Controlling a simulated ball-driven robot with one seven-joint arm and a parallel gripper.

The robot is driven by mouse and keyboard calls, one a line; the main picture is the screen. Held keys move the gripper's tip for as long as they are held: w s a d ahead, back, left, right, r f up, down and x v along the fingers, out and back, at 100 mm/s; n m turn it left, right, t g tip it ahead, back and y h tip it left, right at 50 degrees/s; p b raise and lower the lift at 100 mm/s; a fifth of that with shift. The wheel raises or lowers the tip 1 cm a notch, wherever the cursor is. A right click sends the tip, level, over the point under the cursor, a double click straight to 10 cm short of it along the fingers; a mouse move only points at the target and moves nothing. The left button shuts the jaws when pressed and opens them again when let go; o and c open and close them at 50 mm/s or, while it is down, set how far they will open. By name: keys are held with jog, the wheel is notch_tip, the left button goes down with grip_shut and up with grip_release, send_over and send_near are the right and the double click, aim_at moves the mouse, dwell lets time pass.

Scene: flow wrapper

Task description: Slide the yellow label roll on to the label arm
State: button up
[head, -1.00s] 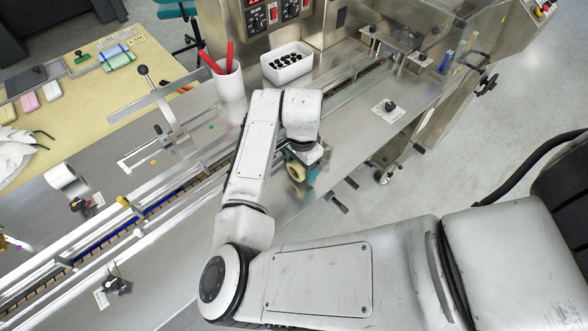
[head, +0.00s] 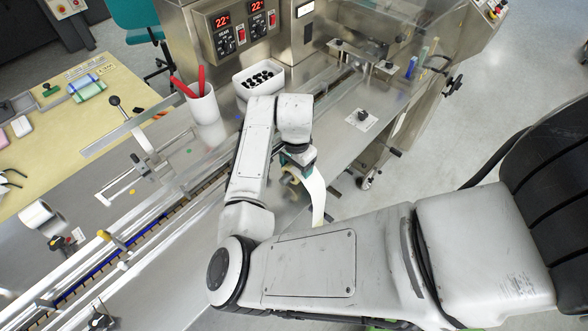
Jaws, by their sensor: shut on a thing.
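My gripper (head: 299,160) is at the middle of the head view, beyond my forearm, over the near edge of the steel machine bed. It is shut on the yellow label roll (head: 316,196), which shows as a pale yellow curved band below the jaws. Part of the roll and the jaw tips are hidden by my wrist. I cannot tell for sure which part is the label arm; a thin metal bracket (head: 146,147) with rods stands on the bed to the left, apart from the roll.
A white cup (head: 204,106) with red sticks and a white bin (head: 243,85) of black pieces stand behind my arm. A white roll (head: 38,215) lies at the far left. Guide rails and a conveyor run diagonally across the bed. A black knob (head: 362,115) sits to the right.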

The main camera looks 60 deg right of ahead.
dwell(0.3)
jog(key=o, duration=1.2)
jog(key=shift+c, duration=0.2)
notch_tip(320, 180, up, 11)
jog(key=shift+f+b, duration=0.1)
jog(key=shift+b, duration=0.65)
jog(key=shift+d, duration=0.1)
